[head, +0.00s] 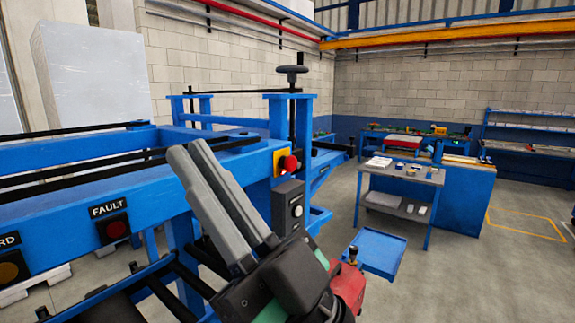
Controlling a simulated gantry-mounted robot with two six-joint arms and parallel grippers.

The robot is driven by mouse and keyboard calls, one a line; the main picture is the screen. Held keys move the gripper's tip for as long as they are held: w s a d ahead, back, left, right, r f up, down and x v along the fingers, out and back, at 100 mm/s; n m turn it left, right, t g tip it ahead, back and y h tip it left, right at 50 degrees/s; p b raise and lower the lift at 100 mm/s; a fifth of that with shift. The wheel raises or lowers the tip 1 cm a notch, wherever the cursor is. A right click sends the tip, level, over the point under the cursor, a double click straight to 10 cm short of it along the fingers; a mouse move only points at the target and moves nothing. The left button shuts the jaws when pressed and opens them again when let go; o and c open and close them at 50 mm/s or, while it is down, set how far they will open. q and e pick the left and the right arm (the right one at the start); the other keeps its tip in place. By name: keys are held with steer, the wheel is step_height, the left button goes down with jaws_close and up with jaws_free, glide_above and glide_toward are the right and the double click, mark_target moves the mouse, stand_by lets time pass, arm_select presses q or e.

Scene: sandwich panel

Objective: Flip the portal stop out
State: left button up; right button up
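My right gripper (187,152) is in the lower middle of the head view, its two grey fingers side by side and pointing up and left. They look shut, with nothing seen between them. The fingers overlap the front rail of the blue machine frame (60,222) in the picture; I cannot tell whether they touch it. A blue portal (305,125) with a black handwheel (292,70) on a dark spindle stands behind the gripper. I cannot single out the portal stop; part of the frame is hidden behind the gripper. My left gripper is not in view.
A red emergency button (291,164) and a grey switch box (288,208) sit right of the fingers. A FAULT button (115,229) is on the rail. A blue tray (376,250) and a grey table (402,174) stand right, with open floor beyond.

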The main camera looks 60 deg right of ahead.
steer(key=w+d+n+h, duration=0.1)
steer(key=w, duration=0.1)
steer(key=w+d+f+n+g+h+p, duration=0.1)
steer(key=w+d+f+n+h+p, duration=0.1)
steer(key=w, duration=0.1)
steer(key=shift+w+g+h, duration=0.3)
steer(key=shift+w+g, duration=0.05)
steer(key=shift+g, duration=0.05)
jaws_close()
steer(key=n+g+h+p, duration=0.2)
steer(key=g+h+p, duration=0.8)
steer(key=p, duration=0.6)
glide_toward(278, 158)
steer(key=r+v, duration=0.1)
steer(key=v, duration=0.3)
steer(key=shift+f+g+y, duration=0.1)
steer(key=shift+g+y, duration=0.2)
steer(key=shift+g, duration=0.1)
steer(key=x, duration=1)
steer(key=shift+p, duration=0.35)
steer(key=shift+a, duration=0.1)
